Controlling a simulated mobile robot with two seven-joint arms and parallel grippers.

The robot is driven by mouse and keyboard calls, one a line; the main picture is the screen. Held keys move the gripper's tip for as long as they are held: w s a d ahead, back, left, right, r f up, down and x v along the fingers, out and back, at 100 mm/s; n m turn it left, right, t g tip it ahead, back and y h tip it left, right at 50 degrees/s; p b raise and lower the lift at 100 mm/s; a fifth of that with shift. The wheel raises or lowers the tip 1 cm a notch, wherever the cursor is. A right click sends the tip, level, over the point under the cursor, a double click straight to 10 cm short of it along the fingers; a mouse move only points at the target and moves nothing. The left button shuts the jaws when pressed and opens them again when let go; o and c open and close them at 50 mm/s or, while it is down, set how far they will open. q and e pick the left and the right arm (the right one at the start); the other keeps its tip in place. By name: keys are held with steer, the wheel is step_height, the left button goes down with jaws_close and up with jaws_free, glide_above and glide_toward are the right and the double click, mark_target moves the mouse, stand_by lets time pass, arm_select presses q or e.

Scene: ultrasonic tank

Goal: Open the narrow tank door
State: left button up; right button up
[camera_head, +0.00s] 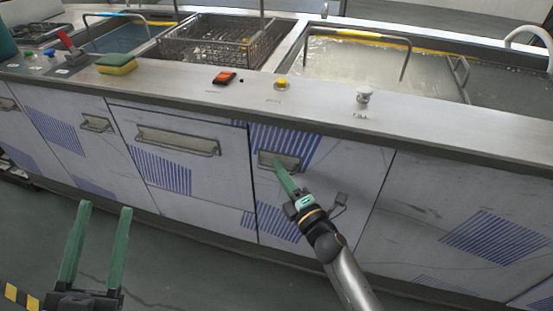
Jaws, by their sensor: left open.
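A narrow door (345,165) with blue stripes is in the front of the tank counter, right of a wider panel. It sits flush with the front and looks closed. Its bar handle (265,158) is near the door's upper left corner. My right gripper (281,168) reaches up to this handle, with its green fingertips at the handle's middle. Its fingers are seen nearly edge-on, so I cannot tell whether they grip the bar. My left gripper (96,212) is open and empty over the floor at the lower left, well away from the door.
A wide panel with a long handle (180,143) and a smaller handle (97,124) are to the left. On the counter are a sponge (116,64), a red switch (224,78), a yellow button (281,84) and a white knob (363,95). A wire basket (215,40) and a water-filled tank (370,65) lie behind.

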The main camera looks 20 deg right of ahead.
steer(key=shift+w+a, duration=0.1)
steer(key=shift+w, duration=0.3)
steer(key=shift+c, duration=0.3)
jaws_close()
steer(key=shift+r, duration=0.1)
stand_by(0.9)
